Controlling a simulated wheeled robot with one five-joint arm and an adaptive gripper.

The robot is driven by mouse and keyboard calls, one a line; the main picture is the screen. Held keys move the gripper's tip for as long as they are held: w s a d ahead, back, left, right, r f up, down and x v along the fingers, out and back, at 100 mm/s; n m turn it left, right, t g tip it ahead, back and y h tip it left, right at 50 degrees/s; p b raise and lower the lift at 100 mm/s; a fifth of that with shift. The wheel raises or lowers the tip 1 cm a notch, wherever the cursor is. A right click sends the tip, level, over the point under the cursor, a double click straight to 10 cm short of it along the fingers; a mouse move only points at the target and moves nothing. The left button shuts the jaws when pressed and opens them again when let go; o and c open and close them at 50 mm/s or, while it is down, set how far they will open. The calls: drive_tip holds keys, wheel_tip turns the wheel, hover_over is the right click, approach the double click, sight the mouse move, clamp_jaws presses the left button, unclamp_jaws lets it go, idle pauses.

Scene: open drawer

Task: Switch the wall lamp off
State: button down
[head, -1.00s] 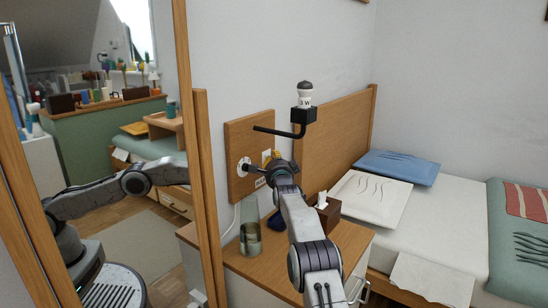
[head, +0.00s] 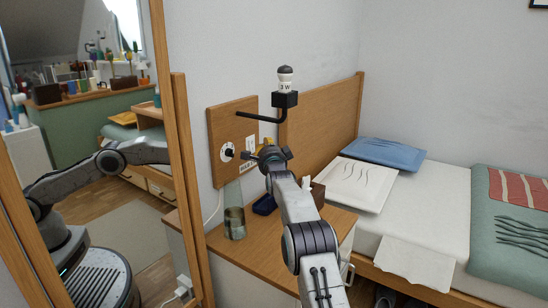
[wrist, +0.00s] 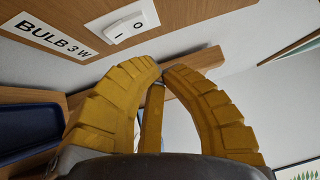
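The wall lamp is a white bulb (head: 285,86) marked 3 W with a dark cap, on a black bracket (head: 258,117) from a wooden wall panel (head: 222,120). I cannot tell if it is lit. A white rocker switch (wrist: 130,25) marked I and O is on the panel in the wrist view, beside a BULB 3 W label (wrist: 55,35). My gripper (wrist: 162,70) has yellow fingers with tips together and nothing visible held. The tips are apart from the switch, below and right of it in the wrist view. In the head view, my gripper (head: 266,148) is by the panel's right side.
A white round dial with a black knob (head: 227,152) is on the panel's left. Below stands a cabinet (head: 255,250) with a glass jar (head: 235,223), a blue tray (head: 265,204) and a tissue box (head: 318,194). A mirror is left, a bed (head: 420,210) right.

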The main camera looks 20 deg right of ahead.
drive_tip(key=v, duration=0.9)
drive_tip(key=shift+s+r+b, duration=0.2)
drive_tip(key=shift+r+b, duration=0.2)
drive_tip(key=shift+r, duration=0.4)
drive_tip(key=s+a+r+n+g+y+p, duration=0.1)
drive_tip(key=s+a+r+n+g+p, duration=0.3)
drive_tip(key=s+r+p, duration=0.5)
drive_tip(key=s+a+r+n+g+y+p, duration=0.25)
drive_tip(key=s+a+r+n+p, duration=0.3)
drive_tip(key=s+p, duration=0.45)
drive_tip(key=s+a+r+n+g+p, duration=0.1)
drive_tip(key=s+n+p, duration=0.3)
drive_tip(key=s, duration=0.7)
drive_tip(key=s+a+r+n+g+p, duration=0.2)
drive_tip(key=s+p, duration=0.5)
drive_tip(key=s, duration=0.4)
drive_tip(key=s+a+r+n+g+p, duration=0.2)
drive_tip(key=s+r+n+g+p, duration=0.2)
drive_tip(key=s, duration=0.7)
drive_tip(key=shift+s+n+g+p, duration=0.15)
drive_tip(key=shift+n+g+p, duration=0.6)
drive_tip(key=shift+n+p, duration=0.1)
